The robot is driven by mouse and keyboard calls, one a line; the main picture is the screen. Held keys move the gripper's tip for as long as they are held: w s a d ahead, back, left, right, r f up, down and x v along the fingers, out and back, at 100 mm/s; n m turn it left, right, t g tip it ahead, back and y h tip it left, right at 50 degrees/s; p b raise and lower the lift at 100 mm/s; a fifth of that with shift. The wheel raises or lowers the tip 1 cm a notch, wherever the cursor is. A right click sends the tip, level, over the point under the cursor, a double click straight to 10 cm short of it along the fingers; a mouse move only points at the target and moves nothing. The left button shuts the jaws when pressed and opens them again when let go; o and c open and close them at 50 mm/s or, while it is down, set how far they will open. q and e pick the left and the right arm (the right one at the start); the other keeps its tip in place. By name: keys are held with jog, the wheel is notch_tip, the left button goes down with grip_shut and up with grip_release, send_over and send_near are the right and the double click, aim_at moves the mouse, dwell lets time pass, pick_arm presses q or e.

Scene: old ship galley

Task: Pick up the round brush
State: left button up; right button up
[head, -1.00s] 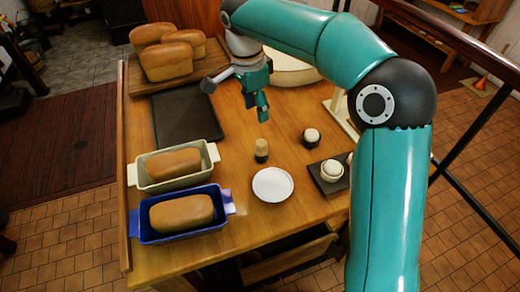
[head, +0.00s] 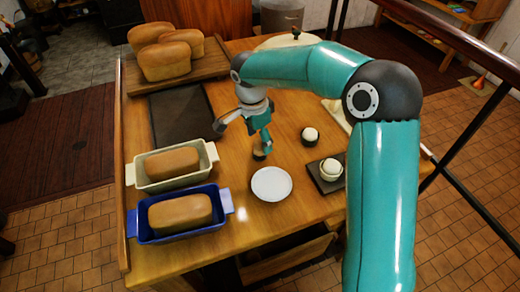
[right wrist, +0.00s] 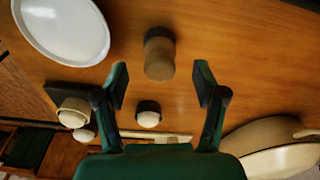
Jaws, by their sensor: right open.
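The round brush (right wrist: 159,54), a short upright cylinder with a tan upper part and a dark lower part, stands on the wooden table. In the right wrist view it is just beyond the fingertips, roughly centred between them. In the head view the brush (head: 259,156) is mostly hidden by my right gripper (head: 264,143). In the right wrist view the right gripper (right wrist: 161,84) is open, with nothing between its fingers. My left gripper is not in view.
A white plate (head: 271,184) lies close in front of the brush. A small dark cup with a white top (head: 310,135) stands to its right, near a dark tray (head: 318,179). Blue (head: 150,236) and cream (head: 143,185) loaf pans are left. A dark flat sheet (head: 178,116) lies behind them.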

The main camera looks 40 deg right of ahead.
aim_at(261, 149)
jog(key=f, duration=0.3)
jog(key=f+p, duration=0.1)
jog(key=f, duration=0.1)
jog(key=shift+d, duration=0.25)
jog(key=shift+c, duration=0.4)
jog(key=c, duration=1.1)
